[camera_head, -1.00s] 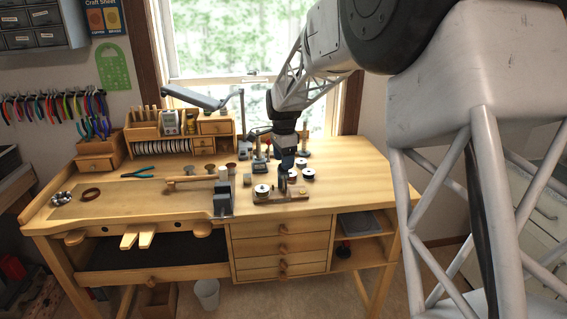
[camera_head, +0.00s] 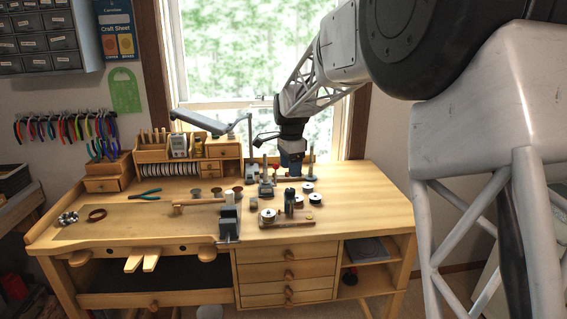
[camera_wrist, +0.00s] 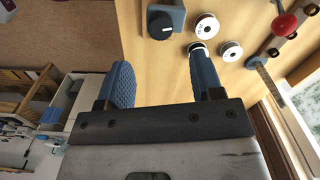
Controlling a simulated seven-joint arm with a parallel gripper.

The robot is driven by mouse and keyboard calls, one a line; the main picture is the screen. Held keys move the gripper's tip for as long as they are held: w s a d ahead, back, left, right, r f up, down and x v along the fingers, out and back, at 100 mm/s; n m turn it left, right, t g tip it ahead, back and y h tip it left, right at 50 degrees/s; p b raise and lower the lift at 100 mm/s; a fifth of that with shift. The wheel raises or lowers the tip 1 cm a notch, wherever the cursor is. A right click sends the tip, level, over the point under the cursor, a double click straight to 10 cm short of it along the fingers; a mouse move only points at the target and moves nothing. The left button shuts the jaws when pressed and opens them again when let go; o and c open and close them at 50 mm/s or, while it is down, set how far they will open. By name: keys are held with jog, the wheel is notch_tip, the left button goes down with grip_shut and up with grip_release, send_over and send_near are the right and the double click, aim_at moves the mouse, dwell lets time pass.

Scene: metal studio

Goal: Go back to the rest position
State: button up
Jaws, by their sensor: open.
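My gripper (camera_head: 290,168) hangs above the back right part of the wooden workbench (camera_head: 365,205), fingers pointing down. In the wrist view my gripper (camera_wrist: 165,80) shows two blue ribbed fingers set wide apart with nothing held between them. In the head view a dark upright cylinder (camera_head: 289,202) stands on a small wooden base (camera_head: 287,224) below and in front of the gripper, apart from it.
Several wire spools (camera_head: 308,187) lie near the gripper's right. A red-knobbed tool (camera_wrist: 284,25) stands close by in the wrist view. A dark vise-like block (camera_head: 229,222) sits at the front edge. A window (camera_head: 240,60) is behind. The bench's right end is clear.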

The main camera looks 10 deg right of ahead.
jog(key=s+d+r+n, duration=0.1)
jog(key=s+r+n, duration=0.1)
jog(key=s, duration=0.4)
jog(key=s+d+r+n, duration=0.2)
jog(key=s, duration=0.5)
jog(key=s+d+f+n+t, duration=0.1)
jog(key=s+f+n, duration=0.1)
jog(key=s, duration=1)
jog(key=s+d+f+n, duration=0.1)
jog(key=s+n, duration=0.4)
jog(key=s, duration=0.7)
jog(key=s+d+f+n+t, duration=0.1)
jog(key=s+f+n, duration=0.1)
jog(key=s, duration=1)
jog(key=shift+s+d+f+n+t, duration=0.2)
jog(key=shift+f+n+t, duration=0.15)
jog(key=shift+n, duration=0.55)
